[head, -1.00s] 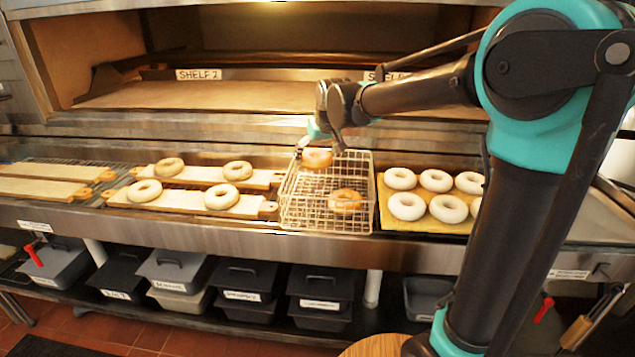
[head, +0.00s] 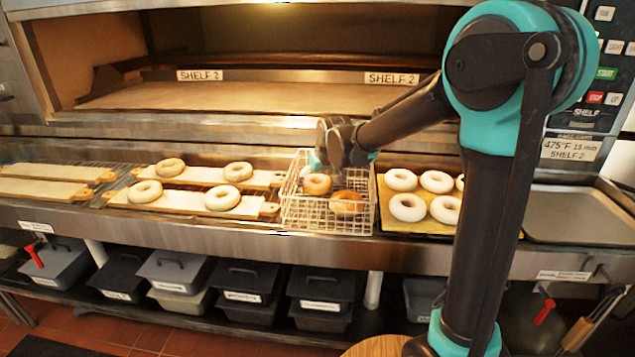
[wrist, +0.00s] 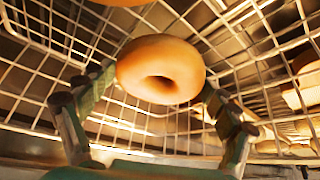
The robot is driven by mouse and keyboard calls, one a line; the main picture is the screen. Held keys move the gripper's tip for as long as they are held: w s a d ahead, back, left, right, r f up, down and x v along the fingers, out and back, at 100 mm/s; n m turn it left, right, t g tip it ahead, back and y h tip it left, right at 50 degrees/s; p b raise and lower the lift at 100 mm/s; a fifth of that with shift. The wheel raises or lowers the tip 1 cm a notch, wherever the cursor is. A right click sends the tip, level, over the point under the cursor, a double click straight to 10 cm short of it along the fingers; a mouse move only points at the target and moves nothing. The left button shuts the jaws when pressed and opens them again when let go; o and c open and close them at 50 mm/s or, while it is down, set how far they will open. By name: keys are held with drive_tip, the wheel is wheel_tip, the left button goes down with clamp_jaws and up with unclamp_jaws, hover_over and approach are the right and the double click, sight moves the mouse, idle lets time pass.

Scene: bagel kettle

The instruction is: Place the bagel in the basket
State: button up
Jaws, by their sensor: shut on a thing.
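A wire basket (head: 328,220) stands on the counter in the middle of the head view. A golden-brown bagel (head: 347,203) lies in it at the front right. A second golden-brown bagel (head: 317,184) is at my gripper (head: 322,170), inside the basket's upper left part. In the wrist view this bagel (wrist: 161,69) sits between the two fingers of my gripper (wrist: 160,100), with the basket's wire walls (wrist: 40,60) around it. The gripper is shut on this bagel. Whether the bagel touches the basket floor cannot be told.
A yellow tray (head: 425,228) with several pale bagels (head: 407,208) is right of the basket. Wooden boards (head: 250,207) with several bagels (head: 222,197) lie to the left. The open oven (head: 250,90) is behind. An empty grey tray (head: 580,218) is at the right.

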drive_tip(key=o, duration=1)
drive_tip(key=shift+f, duration=0.1)
drive_tip(key=v, duration=1.2)
